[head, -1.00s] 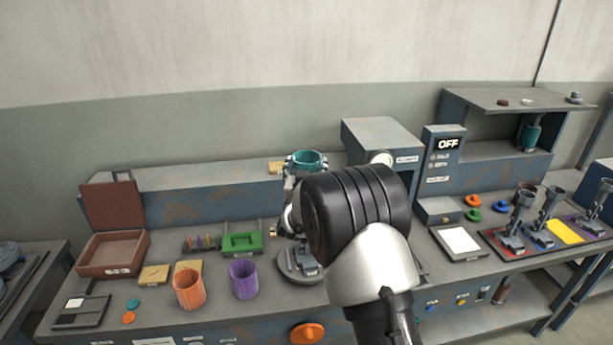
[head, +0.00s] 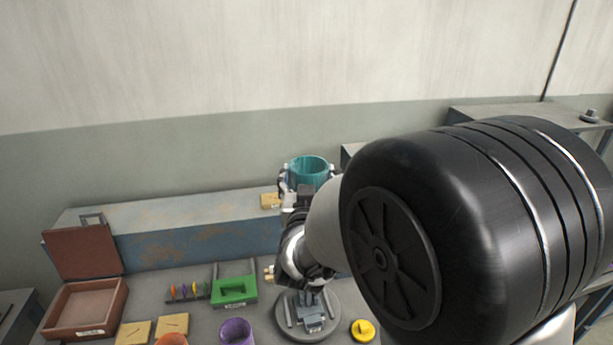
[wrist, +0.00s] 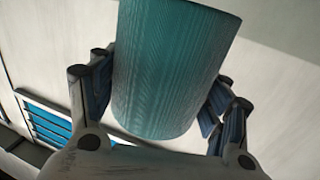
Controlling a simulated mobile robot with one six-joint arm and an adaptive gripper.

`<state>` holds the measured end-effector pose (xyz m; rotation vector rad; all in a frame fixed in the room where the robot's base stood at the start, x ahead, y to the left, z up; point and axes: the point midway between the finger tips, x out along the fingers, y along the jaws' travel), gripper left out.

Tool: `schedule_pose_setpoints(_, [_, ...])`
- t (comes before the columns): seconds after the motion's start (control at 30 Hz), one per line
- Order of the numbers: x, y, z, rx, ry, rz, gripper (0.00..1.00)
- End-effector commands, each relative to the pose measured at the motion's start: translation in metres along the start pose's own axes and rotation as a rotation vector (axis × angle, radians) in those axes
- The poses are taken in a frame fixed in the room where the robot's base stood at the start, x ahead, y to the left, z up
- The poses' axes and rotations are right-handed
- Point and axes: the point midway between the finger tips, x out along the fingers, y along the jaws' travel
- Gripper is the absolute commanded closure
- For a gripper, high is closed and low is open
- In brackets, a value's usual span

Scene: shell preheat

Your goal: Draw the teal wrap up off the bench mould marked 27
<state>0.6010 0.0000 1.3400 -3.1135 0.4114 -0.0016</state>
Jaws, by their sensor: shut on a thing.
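The teal wrap (head: 308,172) is an open-topped cylinder, held upright in the air in the head view. It fills the middle of the wrist view (wrist: 172,68). My gripper (head: 307,182) is shut on it, with fingers on both sides of the wrap. Below, a grey mould (head: 312,316) sits on a round grey base on the bench, with a clear gap between it and the wrap. I cannot read a 27 on it. My arm hides much of the right side of the bench.
A green tray (head: 254,290), a purple cup (head: 237,331) and an open brown box (head: 64,318) stand left of the round base. A yellow knob (head: 362,330) is just right of it. The blue-grey shelf (head: 190,240) runs behind. The air around the wrap looks open.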

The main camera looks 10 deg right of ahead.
Motion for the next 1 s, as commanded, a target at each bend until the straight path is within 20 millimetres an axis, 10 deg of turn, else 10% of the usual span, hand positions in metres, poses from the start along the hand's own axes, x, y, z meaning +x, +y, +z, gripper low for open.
schedule_pose_setpoints(1.0, [0.001,0.000,-0.060,0.000,0.000,0.000,0.53])
